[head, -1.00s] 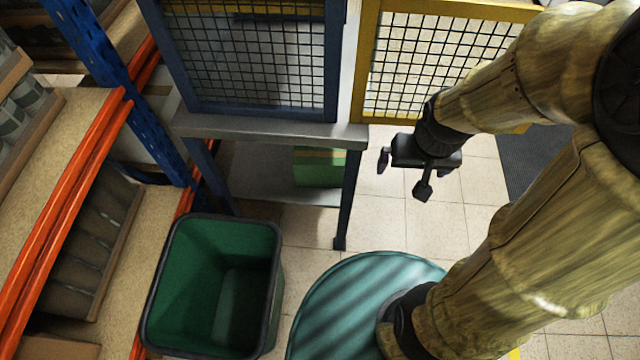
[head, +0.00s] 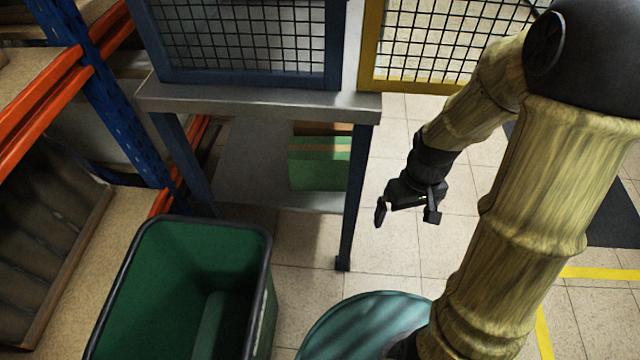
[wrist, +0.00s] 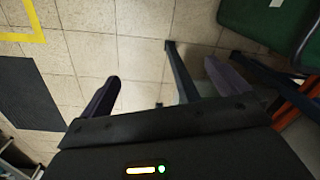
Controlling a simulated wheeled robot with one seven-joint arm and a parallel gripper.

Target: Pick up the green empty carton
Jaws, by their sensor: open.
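The green carton (head: 319,170) sits on the low grey shelf under the mesh-backed bench in the head view. A tan tape band runs across it, and a brown part shows at its back. The bench top and right leg partly hide it. My gripper (head: 408,218) is open and empty, to the right of the bench's right leg and apart from the carton. In the wrist view my gripper (wrist: 160,98) has its two fingers spread over bare floor and a dark blue leg. I cannot make out the carton in the wrist view.
The bench (head: 255,101) has dark blue legs (head: 352,200). A green bin (head: 180,290) stands in front of it at the left, also in the wrist view (wrist: 262,25). Orange-beamed racking (head: 50,85) is at the left. Tiled floor (head: 400,255) is clear around my gripper.

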